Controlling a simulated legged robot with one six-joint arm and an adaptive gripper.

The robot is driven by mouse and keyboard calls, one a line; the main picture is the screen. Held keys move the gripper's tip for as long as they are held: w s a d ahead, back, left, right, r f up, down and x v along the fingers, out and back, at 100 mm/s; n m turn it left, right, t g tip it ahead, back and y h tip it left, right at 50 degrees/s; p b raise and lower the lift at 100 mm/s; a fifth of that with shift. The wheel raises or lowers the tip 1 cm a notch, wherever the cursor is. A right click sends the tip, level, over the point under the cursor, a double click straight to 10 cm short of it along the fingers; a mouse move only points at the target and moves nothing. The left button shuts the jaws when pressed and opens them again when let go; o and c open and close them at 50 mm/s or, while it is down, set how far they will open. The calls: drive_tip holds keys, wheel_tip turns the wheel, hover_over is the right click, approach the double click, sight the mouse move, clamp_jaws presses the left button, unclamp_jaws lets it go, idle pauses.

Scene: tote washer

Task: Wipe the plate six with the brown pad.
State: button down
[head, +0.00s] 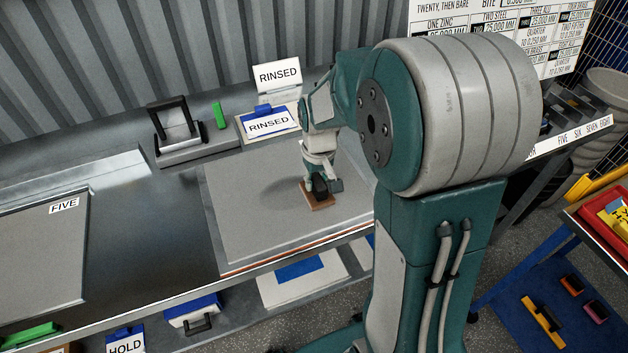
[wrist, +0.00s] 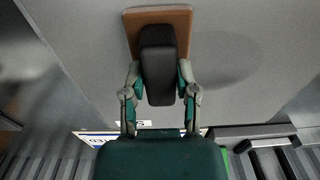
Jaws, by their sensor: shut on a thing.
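The brown pad (head: 321,204) has a black block handle, and my gripper (head: 318,185) is shut on that handle. In the wrist view the brown pad (wrist: 183,20) shows beyond the handle (wrist: 158,62), with a finger of my gripper (wrist: 158,85) on each side. The pad is at or just above a grey plate (head: 250,215), near its middle; I cannot tell whether they touch. That plate's label is hidden in the head view and only a sliver shows in the wrist view. A plate marked FIVE (head: 40,250) lies to the left.
A black-handled block (head: 175,130), a green piece (head: 219,115) and RINSED signs (head: 278,76) stand behind the plate. A lower shelf holds a white and blue item (head: 300,278). At the right are a blue mat (head: 530,290) with pads and a red tray (head: 600,215).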

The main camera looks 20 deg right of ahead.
drive_tip(key=shift+w, duration=1.55)
drive_tip(key=shift+a, duration=0.1)
drive_tip(key=shift+w+a, duration=0.1)
drive_tip(key=shift+a, duration=5.4)
drive_tip(key=shift+w, duration=0.1)
drive_tip(key=shift+w, duration=1.6)
